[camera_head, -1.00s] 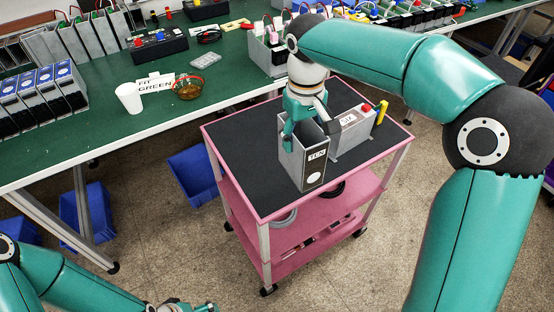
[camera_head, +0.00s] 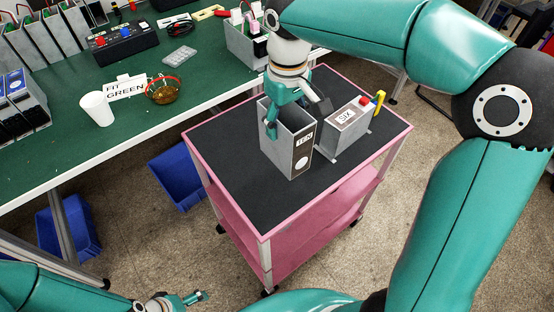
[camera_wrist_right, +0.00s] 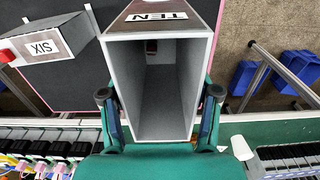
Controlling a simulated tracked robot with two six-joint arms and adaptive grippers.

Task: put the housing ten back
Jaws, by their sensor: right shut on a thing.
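Housing ten (camera_head: 300,155) is a grey, open-topped box with a dark front face and a TEN label. My right gripper (camera_head: 291,112) is shut on it, one finger on each side wall. It is upright at the pink cart's dark top; whether its base touches the mat is unclear.
A grey box labelled SIX (camera_head: 345,132), with a red button and yellow part, stands on the cart (camera_head: 225,185) right of the housing. The green bench (camera_head: 60,145) behind holds a white cup (camera_head: 97,108), a FIT GREEN sign (camera_head: 125,88) and a bowl (camera_head: 163,91). The cart's front mat is clear.

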